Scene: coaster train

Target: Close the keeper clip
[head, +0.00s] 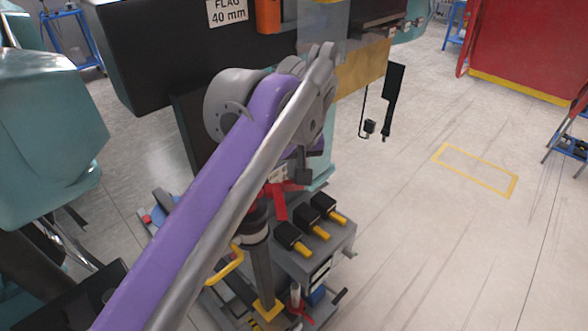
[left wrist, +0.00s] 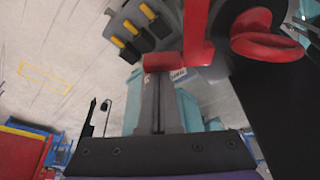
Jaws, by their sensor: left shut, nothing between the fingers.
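My left gripper (head: 303,177) hangs below the wrist of my purple arm in the head view, over the clamp stand. Its fingers are together and empty; they also show in the left wrist view (left wrist: 157,95). A red lever-like piece (head: 280,197), possibly the keeper clip, lies just beside and below the fingertips. In the left wrist view a red block (left wrist: 163,62) is at the finger ends, with a red upright bar (left wrist: 197,32) to its right. I cannot tell whether the fingers touch it, or whether the clip is open. My right gripper is not in view.
Black blocks with yellow tips (head: 316,221) stand on a grey box right of the post (head: 263,275). A dark panel labelled "FLAG 40 mm" (head: 228,12) stands behind. A black hanging tool (head: 392,98) is at the right.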

